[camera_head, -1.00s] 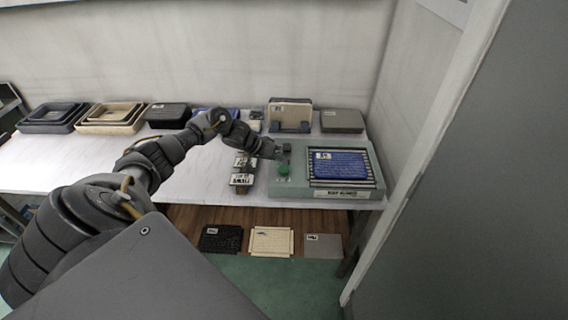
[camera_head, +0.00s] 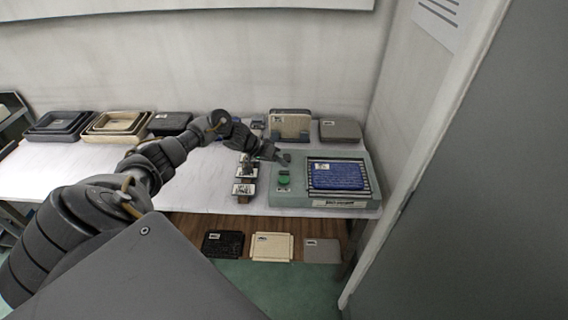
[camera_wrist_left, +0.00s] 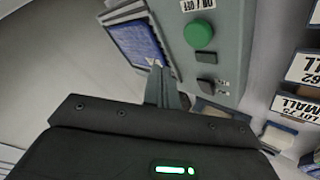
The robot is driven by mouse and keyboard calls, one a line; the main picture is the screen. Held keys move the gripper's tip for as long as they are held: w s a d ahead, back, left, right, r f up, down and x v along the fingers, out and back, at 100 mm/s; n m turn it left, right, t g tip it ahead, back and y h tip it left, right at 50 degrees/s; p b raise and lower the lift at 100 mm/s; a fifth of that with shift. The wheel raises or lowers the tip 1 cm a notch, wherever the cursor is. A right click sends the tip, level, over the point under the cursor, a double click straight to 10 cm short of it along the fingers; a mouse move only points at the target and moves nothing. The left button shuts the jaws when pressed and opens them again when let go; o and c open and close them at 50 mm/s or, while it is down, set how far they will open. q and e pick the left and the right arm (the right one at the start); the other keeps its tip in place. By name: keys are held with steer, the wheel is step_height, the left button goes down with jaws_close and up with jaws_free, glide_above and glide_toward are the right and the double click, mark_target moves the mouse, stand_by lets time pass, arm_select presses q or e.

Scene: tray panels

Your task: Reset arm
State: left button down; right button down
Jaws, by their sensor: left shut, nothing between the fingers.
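My left gripper (camera_head: 283,158) is shut and empty. Its fingertips are over the left back part of a grey-green machine (camera_head: 325,207), close to a small dark block on it; I cannot tell whether they touch. In the left wrist view the shut fingers (camera_wrist_left: 158,74) point up the picture, between a blue panel (camera_wrist_left: 136,42) and a dark switch (camera_wrist_left: 206,57). The green button (camera_head: 284,178) is in front of the fingers in the head view, and it also shows in the wrist view (camera_wrist_left: 199,34). My right gripper is not in view.
Small labelled boxes (camera_head: 243,189) stand left of the machine. Nested trays (camera_head: 60,126) and a black tray (camera_head: 170,123) line the back. An upright beige panel (camera_head: 290,125) and a grey box (camera_head: 340,130) stand behind the machine.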

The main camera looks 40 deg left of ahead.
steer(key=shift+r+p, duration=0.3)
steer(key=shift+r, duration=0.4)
